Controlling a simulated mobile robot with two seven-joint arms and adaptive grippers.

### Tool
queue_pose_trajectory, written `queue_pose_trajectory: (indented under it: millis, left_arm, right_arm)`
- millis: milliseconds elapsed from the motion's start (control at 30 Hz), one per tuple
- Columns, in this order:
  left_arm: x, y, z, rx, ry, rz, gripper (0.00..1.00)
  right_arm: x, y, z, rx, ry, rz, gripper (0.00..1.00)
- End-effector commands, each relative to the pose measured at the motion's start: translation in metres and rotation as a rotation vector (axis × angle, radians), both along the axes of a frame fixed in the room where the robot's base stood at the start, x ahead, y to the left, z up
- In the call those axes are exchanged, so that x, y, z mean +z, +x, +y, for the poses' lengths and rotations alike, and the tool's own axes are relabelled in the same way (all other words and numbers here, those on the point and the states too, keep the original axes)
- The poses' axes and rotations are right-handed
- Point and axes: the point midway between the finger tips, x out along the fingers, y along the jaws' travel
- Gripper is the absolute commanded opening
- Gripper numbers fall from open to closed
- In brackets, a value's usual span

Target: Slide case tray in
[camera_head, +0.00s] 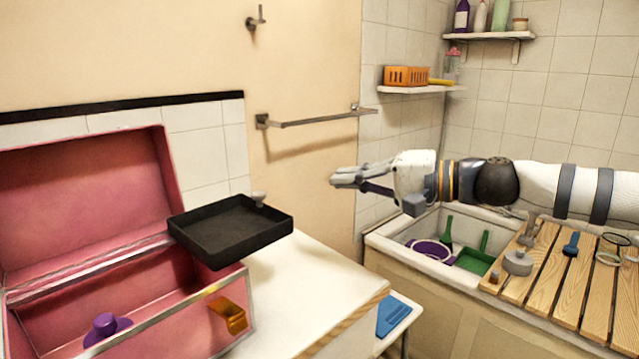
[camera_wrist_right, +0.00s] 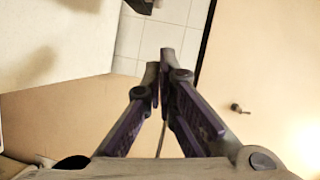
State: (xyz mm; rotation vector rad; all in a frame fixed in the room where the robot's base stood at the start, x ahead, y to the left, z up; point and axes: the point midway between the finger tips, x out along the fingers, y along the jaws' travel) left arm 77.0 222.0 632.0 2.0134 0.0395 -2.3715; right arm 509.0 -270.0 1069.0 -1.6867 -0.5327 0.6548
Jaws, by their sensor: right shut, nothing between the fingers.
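A pink case (camera_head: 85,215) stands open at the left, its lid raised at the back. A black tray (camera_head: 228,237) sits at the case's right end, level with the upper rim and sticking out to the right past the case wall. A small grey knob (camera_head: 258,198) shows at the tray's far edge. My right gripper (camera_head: 334,180) reaches in from the right and points left. It is shut and empty, in the air to the right of the tray and apart from it. Its closed fingers show in the wrist view (camera_wrist_right: 164,72). My left gripper is not in view.
The case stands on a white-topped counter (camera_head: 320,262) with free room at its right. A basin (camera_head: 400,250) and slatted wooden board (camera_head: 560,280) are right. A towel bar (camera_head: 320,119) is on the wall.

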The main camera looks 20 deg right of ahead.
Motion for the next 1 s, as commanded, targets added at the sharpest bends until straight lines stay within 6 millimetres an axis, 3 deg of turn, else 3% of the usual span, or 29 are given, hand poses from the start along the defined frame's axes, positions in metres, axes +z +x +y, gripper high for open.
queue_pose_trajectory:
  millis: [33,333,600,1000]
  left_arm:
    - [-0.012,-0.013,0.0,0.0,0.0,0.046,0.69]
    - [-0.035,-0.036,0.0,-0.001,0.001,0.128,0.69]
    - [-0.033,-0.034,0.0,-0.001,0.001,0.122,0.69]
    - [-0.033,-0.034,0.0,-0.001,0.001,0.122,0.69]
  right_arm:
    - [-0.02,0.012,0.008,0.003,-0.003,0.027,0.0]
    - [-0.027,0.059,0.052,0.003,-0.002,0.021,0.0]
    - [-0.025,0.056,0.085,0.002,-0.001,0.011,0.0]
    - [-0.025,0.057,0.088,0.0,-0.001,0.009,0.0]
